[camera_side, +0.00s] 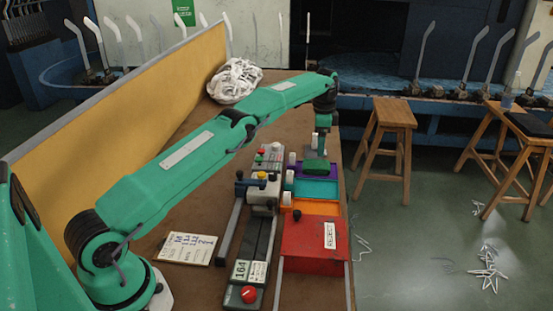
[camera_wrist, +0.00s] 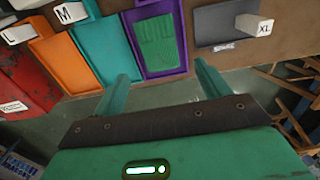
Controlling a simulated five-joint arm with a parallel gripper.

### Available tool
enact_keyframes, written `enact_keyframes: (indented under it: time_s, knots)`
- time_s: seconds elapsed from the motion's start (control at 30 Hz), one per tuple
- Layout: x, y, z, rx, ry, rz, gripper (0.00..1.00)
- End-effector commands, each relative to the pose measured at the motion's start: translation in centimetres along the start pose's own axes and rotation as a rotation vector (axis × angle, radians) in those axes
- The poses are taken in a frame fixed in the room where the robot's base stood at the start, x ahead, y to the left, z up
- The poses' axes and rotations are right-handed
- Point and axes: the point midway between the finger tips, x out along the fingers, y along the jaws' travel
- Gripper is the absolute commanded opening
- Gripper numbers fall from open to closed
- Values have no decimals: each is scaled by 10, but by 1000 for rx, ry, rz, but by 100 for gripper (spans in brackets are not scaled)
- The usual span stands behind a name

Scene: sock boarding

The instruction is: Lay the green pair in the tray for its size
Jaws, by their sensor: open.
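The green pair (camera_wrist: 158,42) lies flat inside the purple tray (camera_wrist: 183,69) in the wrist view. In the side view the green pair (camera_side: 316,168) shows under my gripper (camera_side: 319,152). In the wrist view my gripper (camera_wrist: 164,88) is open, with nothing between its two fingers, and the pair lies beyond the fingertips. The teal tray (camera_wrist: 101,42) and the orange tray (camera_wrist: 62,62) are beside the purple one and look empty. White blocks marked M (camera_wrist: 70,13) and L (camera_wrist: 19,33) stand at the tray ends. The purple tray's size mark is not readable.
A dark grey piece (camera_wrist: 218,25) with an XL block (camera_wrist: 254,28) is right of the purple tray. A red reject bin (camera_side: 305,250) and a measuring device (camera_side: 262,192) reading 164 are nearby. A white heap (camera_side: 234,80) lies at the back. Stools stand right.

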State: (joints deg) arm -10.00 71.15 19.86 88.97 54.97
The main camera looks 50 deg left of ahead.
Motion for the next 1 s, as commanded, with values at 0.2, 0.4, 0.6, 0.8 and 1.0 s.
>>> enact_keyframes:
  time_s: [0.2, 0.4, 0.6, 0.8, 1.0]
  knots:
    - [-2, 0, 0, 0, 0, 0, 76]
    - [-2, 0, 0, 0, 0, 0, 76]
    - [-2, 0, 0, 0, 0, 0, 76]
    - [-11, 2, -1, -10, 4, -6, 76]
    - [-42, 10, -2, -47, 19, -26, 76]
